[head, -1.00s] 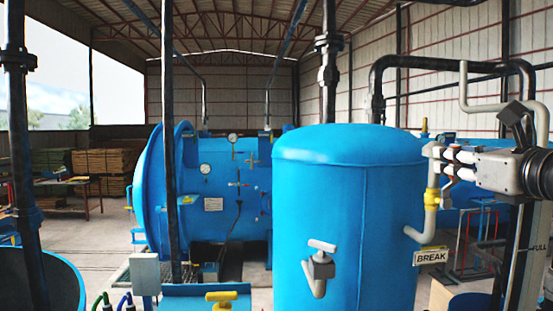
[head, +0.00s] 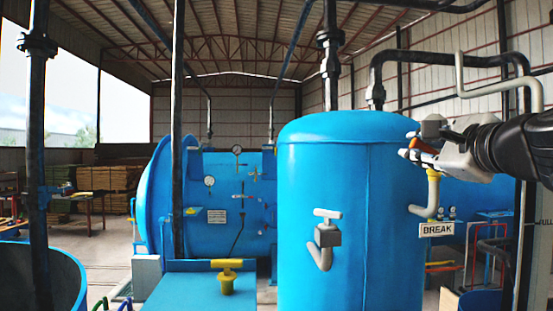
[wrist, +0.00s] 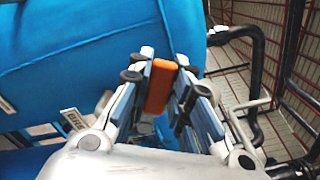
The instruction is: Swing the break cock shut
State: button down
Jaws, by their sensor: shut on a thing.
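The break cock is on the pale pipe (head: 431,200) at the right side of the upright blue tank (head: 335,200), above the BREAK sign (head: 437,229). A bit of its yellow body (head: 433,174) shows below my gripper (head: 411,148). In the wrist view, my gripper (wrist: 161,76) is shut on the orange handle (wrist: 160,87), which lies between the two fingers. A small orange part of it also shows in the head view. The rest of the cock is hidden by my gripper.
A white T-handled valve (head: 326,236) sticks out from the tank front. A yellow-handled valve (head: 227,277) stands on a blue surface at the lower middle. A dark pipe (head: 450,58) arches above my arm. A large blue autoclave (head: 210,205) lies behind.

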jog(key=shift+a+f+n+b, duration=0.2)
jog(key=shift+f+n+b, duration=0.55)
jog(key=shift+n+b, duration=0.3)
jog(key=shift+a+f+n+b, duration=0.15)
jog(key=shift+f+n+b, duration=0.7)
jog(key=shift+b, duration=0.35)
jog(key=shift+a+f+n+b, duration=0.2)
jog(key=shift+f+n+b, duration=0.45)
jog(key=shift+n+b, duration=0.4)
jog(key=c, duration=1.4)
grip_release()
jog(key=shift+c, duration=0.2)
jog(key=shift+r, duration=4.95)
